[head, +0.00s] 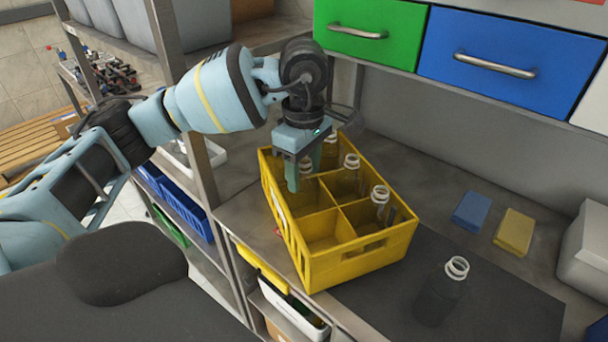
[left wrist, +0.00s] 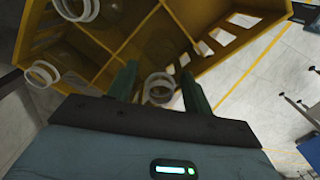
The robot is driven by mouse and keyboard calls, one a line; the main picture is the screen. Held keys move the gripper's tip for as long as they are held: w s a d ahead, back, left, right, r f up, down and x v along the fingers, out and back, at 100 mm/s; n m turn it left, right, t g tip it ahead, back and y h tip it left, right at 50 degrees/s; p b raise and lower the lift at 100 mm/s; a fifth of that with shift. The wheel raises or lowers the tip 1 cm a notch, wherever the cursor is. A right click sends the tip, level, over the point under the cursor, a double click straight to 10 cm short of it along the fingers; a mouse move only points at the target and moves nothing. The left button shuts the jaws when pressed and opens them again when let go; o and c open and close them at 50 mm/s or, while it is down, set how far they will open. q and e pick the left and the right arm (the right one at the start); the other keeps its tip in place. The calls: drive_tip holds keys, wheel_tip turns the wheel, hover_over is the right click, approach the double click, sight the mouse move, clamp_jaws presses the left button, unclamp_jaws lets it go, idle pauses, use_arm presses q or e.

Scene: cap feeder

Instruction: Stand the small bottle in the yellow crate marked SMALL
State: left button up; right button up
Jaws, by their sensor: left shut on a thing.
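The yellow crate (head: 355,262) stands on the bench and is split into compartments. My left gripper (head: 310,170) points down over its back left part, with its green fingers reaching below the rim. It is shut on a clear small bottle (head: 306,166), whose neck ring shows between the fingers in the left wrist view (left wrist: 160,88). The bottle looks upright; its base is hidden, so I cannot tell whether it touches the crate floor. Several other clear bottles stand in the crate's right-hand row, one at the front right (head: 380,200). The front left compartment is empty. My right gripper is not in view.
A clear bottle (head: 440,290) stands on the dark mat (head: 500,305) right of the crate. A blue sponge (head: 471,211) and a yellow sponge (head: 514,232) lie behind it. A shelf post (head: 190,110) rises left of the crate. Green (head: 368,32) and blue drawers (head: 510,60) hang above.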

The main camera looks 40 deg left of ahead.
use_arm(q)
drive_tip(key=shift+f, duration=0.9)
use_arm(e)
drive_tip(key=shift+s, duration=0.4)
use_arm(q)
drive_tip(key=shift+f, duration=0.15)
drive_tip(key=o, duration=0.9)
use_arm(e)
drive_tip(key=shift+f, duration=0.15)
